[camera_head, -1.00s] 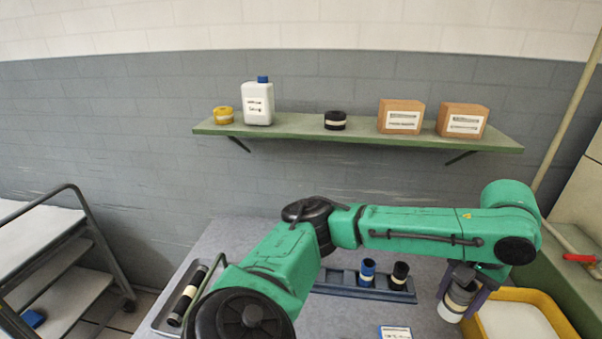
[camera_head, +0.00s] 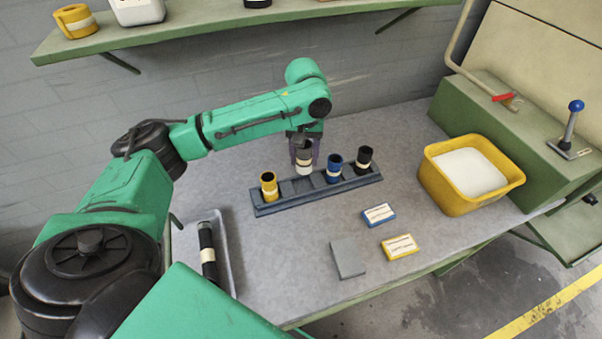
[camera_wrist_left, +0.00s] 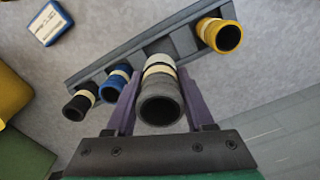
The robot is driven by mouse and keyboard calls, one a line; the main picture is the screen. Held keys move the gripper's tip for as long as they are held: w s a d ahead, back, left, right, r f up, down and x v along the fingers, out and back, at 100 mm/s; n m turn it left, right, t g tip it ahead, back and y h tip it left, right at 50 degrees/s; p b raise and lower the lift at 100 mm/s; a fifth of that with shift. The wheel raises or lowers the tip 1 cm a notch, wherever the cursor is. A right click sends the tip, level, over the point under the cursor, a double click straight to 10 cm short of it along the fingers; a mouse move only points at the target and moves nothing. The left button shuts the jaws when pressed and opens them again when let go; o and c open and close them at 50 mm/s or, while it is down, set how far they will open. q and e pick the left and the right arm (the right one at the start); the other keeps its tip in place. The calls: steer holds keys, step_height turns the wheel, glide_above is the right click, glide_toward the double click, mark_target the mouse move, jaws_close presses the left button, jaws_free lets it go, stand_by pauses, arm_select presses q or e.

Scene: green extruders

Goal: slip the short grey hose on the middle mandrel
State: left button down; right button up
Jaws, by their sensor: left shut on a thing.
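The short grey hose (camera_head: 304,158) has a cream band and a pale far end. My left gripper (camera_head: 303,150) is shut on it, with a purple finger on each side. It also shows in the left wrist view (camera_wrist_left: 161,103), its dark open end toward the camera. The hose is at the blue-grey rack (camera_head: 328,190), between the yellow hose (camera_head: 269,186) and the blue hose (camera_head: 334,168). I cannot tell whether its far end is in the rack or just above it. I cannot make out the middle mandrel. My right gripper is not in view.
A black hose (camera_head: 364,159) stands in the rack's right end. A yellow bin (camera_head: 436,183) of white material stands to the right, beside a green machine (camera_head: 490,124) with a blue-knobbed lever. A long black hose (camera_head: 207,244) lies in a tray at left. Small boxes lie in front.

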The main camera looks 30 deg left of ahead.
arm_select(q)
step_height(320, 180, down, 9)
steer(key=shift+a+r+p, duration=0.15)
steer(key=shift+r+p, duration=0.05)
steer(key=shift+p, duration=0.2)
steer(key=shift+a, duration=0.1)
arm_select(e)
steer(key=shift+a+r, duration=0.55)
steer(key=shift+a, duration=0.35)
arm_select(q)
steer(key=shift+s+f, duration=0.1)
steer(key=shift+f, duration=0.05)
steer(key=shift+c, duration=1.4)
jaws_free()
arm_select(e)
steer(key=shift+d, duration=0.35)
arm_select(q)
step_height(320, 180, up, 12)
steer(key=b, duration=0.2)
steer(key=shift+r, duration=0.2)
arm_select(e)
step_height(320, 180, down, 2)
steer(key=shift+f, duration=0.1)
